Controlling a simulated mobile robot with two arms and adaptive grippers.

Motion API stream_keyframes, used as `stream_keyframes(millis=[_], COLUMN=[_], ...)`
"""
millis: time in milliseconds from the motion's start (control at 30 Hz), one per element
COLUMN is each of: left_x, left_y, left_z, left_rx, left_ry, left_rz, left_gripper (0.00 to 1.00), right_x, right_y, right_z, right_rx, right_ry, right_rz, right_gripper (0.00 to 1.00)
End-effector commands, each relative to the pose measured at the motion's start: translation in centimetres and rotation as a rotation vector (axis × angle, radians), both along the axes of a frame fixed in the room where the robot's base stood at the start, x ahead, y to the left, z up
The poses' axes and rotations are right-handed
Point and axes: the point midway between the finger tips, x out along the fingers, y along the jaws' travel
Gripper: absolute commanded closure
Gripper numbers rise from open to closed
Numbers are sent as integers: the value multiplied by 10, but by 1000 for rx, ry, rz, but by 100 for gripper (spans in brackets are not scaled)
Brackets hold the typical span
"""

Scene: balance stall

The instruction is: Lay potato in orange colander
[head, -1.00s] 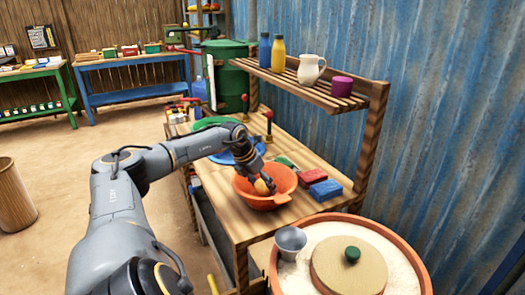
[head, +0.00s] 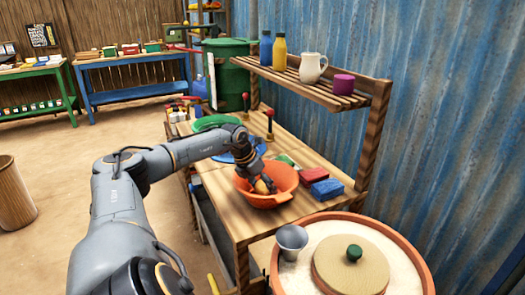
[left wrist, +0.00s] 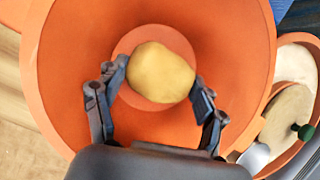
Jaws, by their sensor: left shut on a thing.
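The potato (left wrist: 160,72) is yellow-brown and sits between the two fingers of my left gripper (left wrist: 157,90), which is shut on it. The orange colander (left wrist: 235,60) surrounds the potato in the left wrist view, with its round bottom behind the potato. In the head view the colander (head: 286,180) stands on the wooden table, and my left gripper (head: 262,185) reaches down inside its rim. The potato (head: 262,187) shows there in part, low in the bowl. I cannot tell whether it touches the bottom. My right gripper is not in view.
A blue plate (head: 222,157) and a green one (head: 215,123) lie behind the colander. Red and blue blocks (head: 327,189) lie to its right. A slatted shelf (head: 330,92) overhangs the table's back.

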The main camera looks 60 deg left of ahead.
Motion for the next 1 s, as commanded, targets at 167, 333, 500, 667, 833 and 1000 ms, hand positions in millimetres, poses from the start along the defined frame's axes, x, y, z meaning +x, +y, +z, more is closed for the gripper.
stream_keyframes(millis=[167,333,500,667,833,1000], left_x=[0,0,0,0,-1,-8], left_y=[0,0,0,0,1,4], left_z=[-2,-3,-3,-3,-2,13], left_rx=[0,0,0,0,1,4], left_ry=[-1,-1,-1,-1,0,1], left_rz=[0,0,0,0,0,2], left_gripper=[70,26,4,4,4,4], right_x=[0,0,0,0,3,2], right_y=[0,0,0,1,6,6], right_z=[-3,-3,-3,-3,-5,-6], right_rx=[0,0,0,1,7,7], right_ry=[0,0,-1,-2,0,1], right_rz=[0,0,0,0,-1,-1], right_gripper=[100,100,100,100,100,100])
